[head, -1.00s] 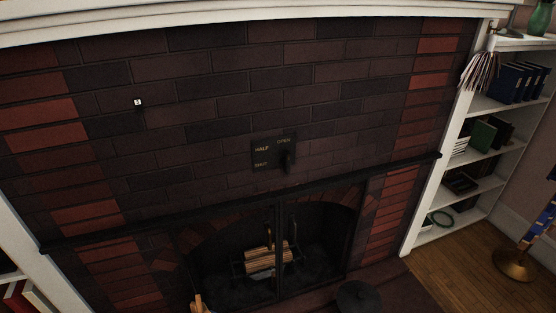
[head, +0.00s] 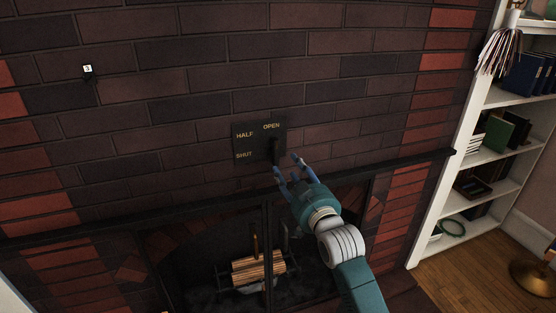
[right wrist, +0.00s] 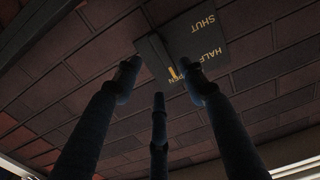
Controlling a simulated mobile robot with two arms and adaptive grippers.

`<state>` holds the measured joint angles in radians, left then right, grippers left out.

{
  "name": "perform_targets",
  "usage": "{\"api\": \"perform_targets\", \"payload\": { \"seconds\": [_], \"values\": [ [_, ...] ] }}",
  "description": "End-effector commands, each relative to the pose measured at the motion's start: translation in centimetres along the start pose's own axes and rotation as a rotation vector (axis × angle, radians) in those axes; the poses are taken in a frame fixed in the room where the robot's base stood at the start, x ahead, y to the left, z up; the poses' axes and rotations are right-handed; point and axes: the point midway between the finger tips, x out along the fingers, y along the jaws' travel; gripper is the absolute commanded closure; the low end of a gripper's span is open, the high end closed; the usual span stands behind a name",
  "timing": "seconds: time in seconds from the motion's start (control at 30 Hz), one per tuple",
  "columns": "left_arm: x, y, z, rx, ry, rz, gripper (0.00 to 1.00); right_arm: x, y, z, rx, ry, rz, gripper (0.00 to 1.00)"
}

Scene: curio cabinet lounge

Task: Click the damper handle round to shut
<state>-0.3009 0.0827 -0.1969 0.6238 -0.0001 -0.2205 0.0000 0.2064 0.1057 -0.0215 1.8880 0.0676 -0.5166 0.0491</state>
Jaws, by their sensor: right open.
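The dark damper plate (head: 245,146) is on the brick chimney breast above the firebox, lettered HALF, OPEN and SHUT. The black damper handle (head: 276,150) stands out from its right side, below the OPEN word. My right gripper (head: 287,168) reaches up from the lower right. Its fingers are spread, empty and just below and right of the handle. In the right wrist view the plate (right wrist: 222,35) and handle (right wrist: 156,58) lie just beyond the open fingertips (right wrist: 160,78); a fingertip partly hides the OPEN word. I cannot tell whether they touch. My left gripper is out of view.
A dark mantel ledge (head: 120,218) runs below the plate. Under it is the firebox with stacked logs (head: 258,268). A white bookshelf (head: 478,195) stands at the right. A small tag marked 3 (head: 88,69) is on the bricks at upper left. The wall around the plate is clear.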

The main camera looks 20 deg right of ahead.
Motion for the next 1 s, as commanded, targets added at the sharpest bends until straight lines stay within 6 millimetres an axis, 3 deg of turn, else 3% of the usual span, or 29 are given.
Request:
{"api": "perform_targets", "payload": {
  "seconds": [0.13, 0.5, 0.7, 0.97, 1.0],
  "values": [
    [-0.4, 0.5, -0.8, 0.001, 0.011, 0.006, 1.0, 2.5, -0.1, -0.2, 0.001, 0.0, -0.001, 0.58],
    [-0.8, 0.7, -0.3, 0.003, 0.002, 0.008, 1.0, 8.8, -0.1, 0.0, 0.001, -0.002, -0.002, 0.58],
    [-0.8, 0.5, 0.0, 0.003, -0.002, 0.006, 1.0, 9.9, -0.1, 0.1, 0.0, -0.002, -0.002, 0.58],
    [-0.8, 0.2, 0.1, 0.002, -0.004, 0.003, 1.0, 10.0, -0.1, 0.1, 0.0, -0.003, -0.002, 0.58],
    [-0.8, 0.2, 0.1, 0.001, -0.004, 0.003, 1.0, 10.0, -0.1, 0.1, 0.0, -0.003, -0.002, 0.66]
  ]
}}
